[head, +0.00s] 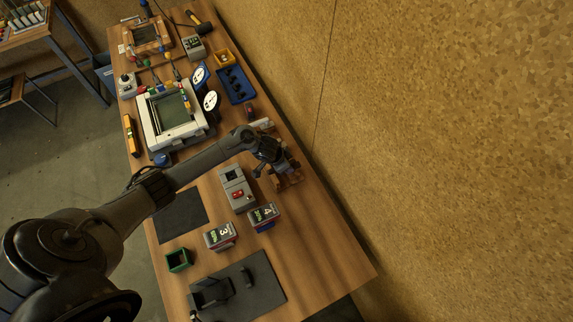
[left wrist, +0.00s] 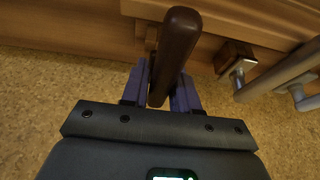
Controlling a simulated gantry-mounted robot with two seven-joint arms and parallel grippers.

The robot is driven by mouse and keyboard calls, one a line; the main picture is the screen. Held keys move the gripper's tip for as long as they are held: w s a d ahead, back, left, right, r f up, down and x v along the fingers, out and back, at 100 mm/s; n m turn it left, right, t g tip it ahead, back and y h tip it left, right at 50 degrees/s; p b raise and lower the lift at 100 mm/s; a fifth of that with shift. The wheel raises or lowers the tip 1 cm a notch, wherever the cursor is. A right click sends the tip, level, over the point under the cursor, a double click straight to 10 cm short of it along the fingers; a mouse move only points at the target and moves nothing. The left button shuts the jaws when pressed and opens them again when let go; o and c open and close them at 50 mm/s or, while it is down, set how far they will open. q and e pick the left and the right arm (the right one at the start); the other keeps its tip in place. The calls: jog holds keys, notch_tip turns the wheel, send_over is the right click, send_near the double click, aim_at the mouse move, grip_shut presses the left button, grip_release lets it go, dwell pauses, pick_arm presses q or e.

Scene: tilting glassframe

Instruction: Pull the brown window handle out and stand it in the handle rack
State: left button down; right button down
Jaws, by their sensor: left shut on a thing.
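The brown window handle (left wrist: 176,48) is between the two fingers of my left gripper (left wrist: 162,88) in the left wrist view, and the fingers are shut on it. In the head view my left gripper (head: 268,160) is over the far right side of the bench, at a brown wooden rack (head: 290,181), and largely hides what it holds. In the left wrist view a wooden rail (left wrist: 235,18) lies right behind the handle. I cannot tell whether the handle touches it. My right gripper does not show.
A wooden block with a metal fitting (left wrist: 237,58) and pale bars (left wrist: 285,72) are right of the handle. A grey box with a red switch (head: 237,189) and numbered boxes (head: 220,236) stand nearby. A white window frame (head: 172,115) is farther back. The wall borders the bench's right edge.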

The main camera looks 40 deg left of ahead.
pick_arm(q)
jog(key=shift+f+b, duration=0.65)
jog(key=shift+f, duration=0.4)
jog(key=c, duration=0.9)
grip_release()
jog(key=shift+o, duration=0.6)
jog(key=p+v, duration=0.2)
jog(key=v, duration=0.9)
jog(key=shift+d, duration=0.1)
